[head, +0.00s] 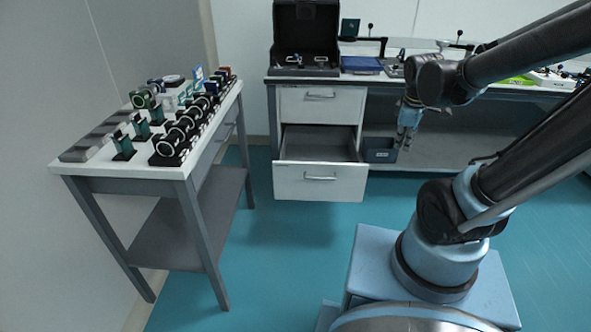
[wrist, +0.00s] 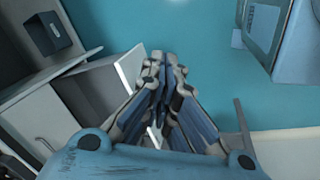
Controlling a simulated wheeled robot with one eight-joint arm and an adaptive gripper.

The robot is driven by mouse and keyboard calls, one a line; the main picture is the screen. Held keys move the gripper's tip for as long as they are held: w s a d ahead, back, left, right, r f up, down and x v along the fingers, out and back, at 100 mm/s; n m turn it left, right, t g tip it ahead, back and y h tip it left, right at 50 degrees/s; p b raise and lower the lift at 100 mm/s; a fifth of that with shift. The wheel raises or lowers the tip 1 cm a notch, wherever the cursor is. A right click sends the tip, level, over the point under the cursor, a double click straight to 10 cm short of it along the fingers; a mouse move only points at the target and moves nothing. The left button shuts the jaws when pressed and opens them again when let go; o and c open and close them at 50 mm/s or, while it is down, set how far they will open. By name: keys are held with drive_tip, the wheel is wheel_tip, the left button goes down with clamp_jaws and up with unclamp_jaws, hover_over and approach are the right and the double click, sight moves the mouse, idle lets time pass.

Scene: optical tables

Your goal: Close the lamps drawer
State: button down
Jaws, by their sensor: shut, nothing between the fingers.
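A white two-drawer cabinet (head: 321,104) stands under the bench. Its lower drawer (head: 320,182) is pulled well out, with a grey, empty-looking inside and a bar handle on the front. The upper drawer is shut. No label is readable, so I cannot tell by name which is the lamps drawer. My gripper (head: 403,146) points down, to the right of the open drawer and above floor level, apart from its front. In the wrist view the gripper (wrist: 166,62) has its fingers together and empty, with the open drawer (wrist: 132,68) just to their left.
A dark bin (head: 379,150) sits on the low shelf right of the cabinet. A side table (head: 176,172) with optics mounts stands at the left. An open black case (head: 306,38) is on the bench above. The floor before the drawer is clear.

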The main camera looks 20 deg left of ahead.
sight(294, 167)
drive_tip(key=w+a+f+n, duration=0.25)
drive_tip(key=a+n, duration=0.35)
drive_tip(key=a, duration=0.3)
drive_tip(key=w+a+f+n+t, duration=0.1)
drive_tip(key=a+f+n, duration=0.2)
drive_tip(key=a+n, duration=0.4)
drive_tip(key=w+a+f+n, duration=0.2)
drive_tip(key=a+f+n, duration=0.15)
drive_tip(key=a, duration=0.65)
drive_tip(key=s+a+f+n+y, duration=0.1)
drive_tip(key=s+a+f+n, duration=0.15)
drive_tip(key=a+n, duration=0.2)
drive_tip(key=s+a+f+n, duration=0.1)
drive_tip(key=a+f+n, duration=0.25)
drive_tip(key=a, duration=0.25)
drive_tip(key=x, duration=0.3)
drive_tip(key=w+x, duration=0.1)
drive_tip(key=x, duration=0.3)
drive_tip(key=w+r+x, duration=0.1)
drive_tip(key=x, duration=0.2)
drive_tip(key=shift+w+a+f, duration=0.1)
drive_tip(key=shift+w+f, duration=0.2)
drive_tip(key=shift+f, duration=0.1)
drive_tip(key=shift+w+a, duration=0.15)
drive_tip(key=shift+w, duration=0.45)
drive_tip(key=shift+a, duration=0.1)
